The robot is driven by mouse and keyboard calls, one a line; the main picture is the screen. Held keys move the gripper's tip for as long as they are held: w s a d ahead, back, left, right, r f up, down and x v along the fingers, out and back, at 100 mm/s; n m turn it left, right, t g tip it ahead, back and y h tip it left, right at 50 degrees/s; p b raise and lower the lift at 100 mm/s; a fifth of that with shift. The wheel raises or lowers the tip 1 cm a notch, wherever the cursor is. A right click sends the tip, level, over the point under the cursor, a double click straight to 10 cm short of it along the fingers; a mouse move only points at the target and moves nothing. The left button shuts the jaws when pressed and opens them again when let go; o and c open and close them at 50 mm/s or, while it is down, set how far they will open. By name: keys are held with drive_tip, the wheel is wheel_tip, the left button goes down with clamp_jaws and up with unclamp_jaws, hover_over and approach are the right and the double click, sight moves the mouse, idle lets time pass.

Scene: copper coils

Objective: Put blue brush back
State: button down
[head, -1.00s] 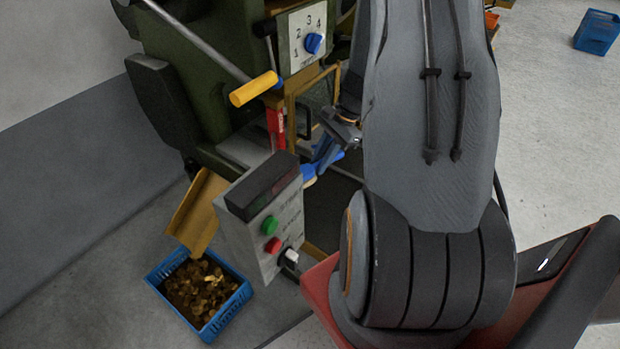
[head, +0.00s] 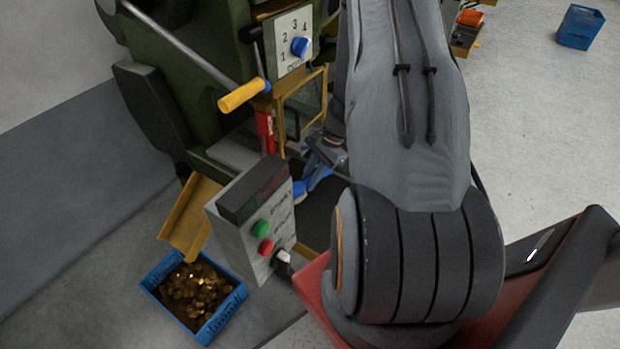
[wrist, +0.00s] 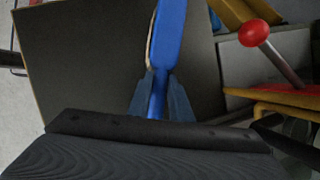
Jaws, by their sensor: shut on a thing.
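The blue brush (wrist: 168,45) is between the jaws of my gripper (wrist: 161,95) in the wrist view. Its blue body runs up out of the top of the picture, with a thin pale strip along its left side. My gripper is shut on its narrow part. In the head view the blue brush (head: 318,178) shows only in part beside the machine, left of my arm. My arm hides much of that area, and the fingertips are hard to make out there.
The green machine (head: 180,80) has a yellow-handled lever (head: 242,94) and a numbered dial (head: 298,46). A control box (head: 255,215) stands in front. A blue crate of copper pieces (head: 160,268) is on the floor. The wrist view shows a dark panel (wrist: 80,60) and a red ball knob (wrist: 253,33).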

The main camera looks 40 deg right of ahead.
drive_tip(key=c, duration=1.6)
unclamp_jaws()
drive_tip(key=shift+f, duration=0.1)
drive_tip(key=shift+r, duration=0.25)
drive_tip(key=shift+d+r, duration=0.2)
drive_tip(key=shift+r, duration=0.1)
drive_tip(key=b+v, duration=0.3)
drive_tip(key=v, duration=0.8)
drive_tip(key=shift+r, duration=0.1)
drive_tip(key=shift+s, duration=0.1)
